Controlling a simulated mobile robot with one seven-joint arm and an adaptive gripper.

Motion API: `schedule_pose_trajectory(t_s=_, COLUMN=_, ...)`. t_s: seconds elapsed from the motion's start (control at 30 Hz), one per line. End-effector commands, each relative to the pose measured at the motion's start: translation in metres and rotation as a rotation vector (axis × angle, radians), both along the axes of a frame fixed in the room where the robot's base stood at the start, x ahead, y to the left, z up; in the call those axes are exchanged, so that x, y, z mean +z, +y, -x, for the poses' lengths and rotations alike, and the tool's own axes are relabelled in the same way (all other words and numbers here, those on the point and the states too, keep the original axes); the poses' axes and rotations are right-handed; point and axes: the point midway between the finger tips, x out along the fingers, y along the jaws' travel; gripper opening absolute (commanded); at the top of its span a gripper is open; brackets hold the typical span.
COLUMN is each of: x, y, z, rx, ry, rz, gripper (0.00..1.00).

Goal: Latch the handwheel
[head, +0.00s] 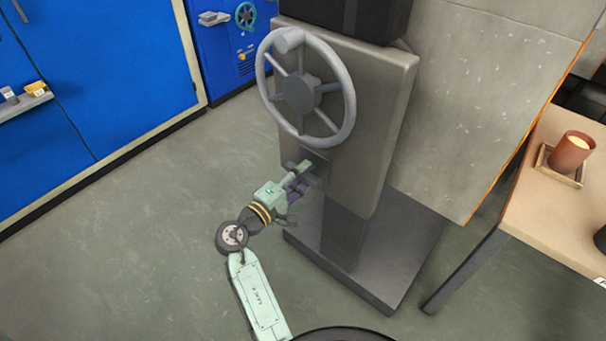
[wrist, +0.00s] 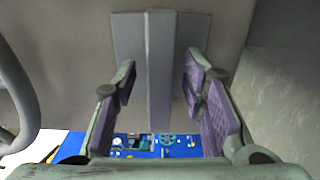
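The grey handwheel (head: 347,98) is mounted on the front of a grey column, with a knob at its top left rim. Part of its rim (wrist: 18,85) shows at the left of the wrist view. Below the wheel is a small grey latch plate (head: 318,163), partly hidden by my gripper (head: 298,182). In the wrist view the plate carries a straight grey latch bar (wrist: 161,70). My gripper (wrist: 163,98) is open, with its purple-padded fingers on either side of the bar. A gap shows between each pad and the bar.
The column (head: 385,120) stands on a wide dark base plate (head: 390,265). A wooden table (head: 560,190) at right holds a brown cup (head: 572,153) on a small tray. Blue cabinets (head: 110,60) stand at left. The floor (head: 130,240) between is clear.

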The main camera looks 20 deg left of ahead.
Motion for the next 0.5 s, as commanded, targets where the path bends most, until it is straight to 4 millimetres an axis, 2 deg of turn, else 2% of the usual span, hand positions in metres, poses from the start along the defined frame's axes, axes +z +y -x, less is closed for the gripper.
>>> schedule_pose_trajectory(t_s=0.5, x=0.0, y=0.034, z=0.091, rx=0.002, ry=0.0, rz=0.0, gripper=0.38)
